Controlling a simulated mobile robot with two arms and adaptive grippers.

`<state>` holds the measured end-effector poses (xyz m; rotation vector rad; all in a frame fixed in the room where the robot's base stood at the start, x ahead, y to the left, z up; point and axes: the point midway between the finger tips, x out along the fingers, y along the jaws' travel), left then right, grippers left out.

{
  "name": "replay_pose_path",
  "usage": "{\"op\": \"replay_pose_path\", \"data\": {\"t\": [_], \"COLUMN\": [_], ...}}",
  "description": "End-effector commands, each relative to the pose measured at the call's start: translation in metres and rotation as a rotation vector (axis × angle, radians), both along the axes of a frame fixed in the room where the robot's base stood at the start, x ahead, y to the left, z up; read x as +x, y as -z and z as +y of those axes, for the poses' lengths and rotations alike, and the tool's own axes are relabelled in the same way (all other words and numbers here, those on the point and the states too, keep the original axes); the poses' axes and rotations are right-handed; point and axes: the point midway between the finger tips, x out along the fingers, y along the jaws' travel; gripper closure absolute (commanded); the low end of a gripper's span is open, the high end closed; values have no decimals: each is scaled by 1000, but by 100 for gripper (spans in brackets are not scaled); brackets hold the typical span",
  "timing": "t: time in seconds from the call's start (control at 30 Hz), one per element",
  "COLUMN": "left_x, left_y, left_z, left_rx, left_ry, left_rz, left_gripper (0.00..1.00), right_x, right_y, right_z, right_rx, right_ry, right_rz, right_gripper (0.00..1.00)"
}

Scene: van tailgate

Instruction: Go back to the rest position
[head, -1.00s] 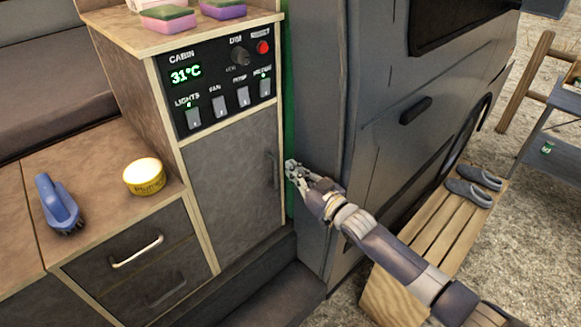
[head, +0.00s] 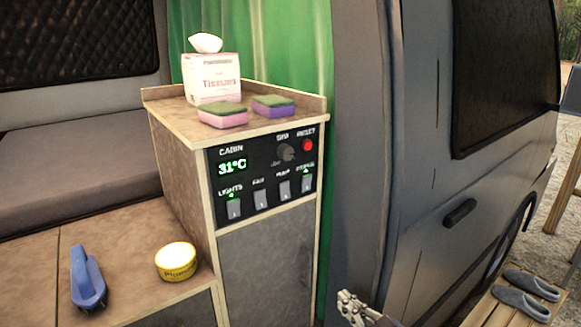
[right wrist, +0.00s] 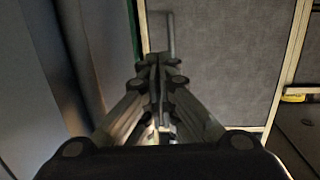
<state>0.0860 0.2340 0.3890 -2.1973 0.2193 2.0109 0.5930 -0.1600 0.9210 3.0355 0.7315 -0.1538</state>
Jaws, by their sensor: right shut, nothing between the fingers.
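My right gripper (head: 350,302) shows at the bottom edge of the head view, in front of the van's grey door pillar and right of the cabinet. In the right wrist view its fingers (right wrist: 157,62) are together and empty, pointing at the grey cabinet door (right wrist: 225,60) with its upright handle (right wrist: 171,35). The cabinet door (head: 262,265) also shows in the head view, shut. I cannot tell the exact gap between the fingers and the door. My left gripper is not in view.
A control panel (head: 262,172) reads 31°C. Two sponges (head: 222,115) and a tissue box (head: 211,78) stand on the cabinet top. A blue brush (head: 87,277) and a yellow tin (head: 176,262) lie on the lower counter. Slippers (head: 522,302) rest on a wooden bench at right.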

Motion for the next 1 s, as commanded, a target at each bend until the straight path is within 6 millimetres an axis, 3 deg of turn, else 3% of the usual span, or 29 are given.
{"op": "replay_pose_path", "data": {"t": [0.1, 0.2, 0.43, 0.7, 1.0], "left_x": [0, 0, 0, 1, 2], "left_y": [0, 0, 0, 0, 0], "left_z": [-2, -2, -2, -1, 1], "left_rx": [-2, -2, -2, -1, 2], "left_ry": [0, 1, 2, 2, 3], "left_rz": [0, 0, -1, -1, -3], "left_gripper": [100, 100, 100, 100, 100], "right_x": [-33, -65, -154, -244, -324], "right_y": [30, 53, 93, 110, 111], "right_z": [18, 24, 9, -22, -47], "right_rx": [-50, -108, -243, -343, -401], "right_ry": [23, 54, 142, 227, 290], "right_rz": [139, 267, 582, 871, 1112], "right_gripper": [100, 100, 100, 100, 100]}}
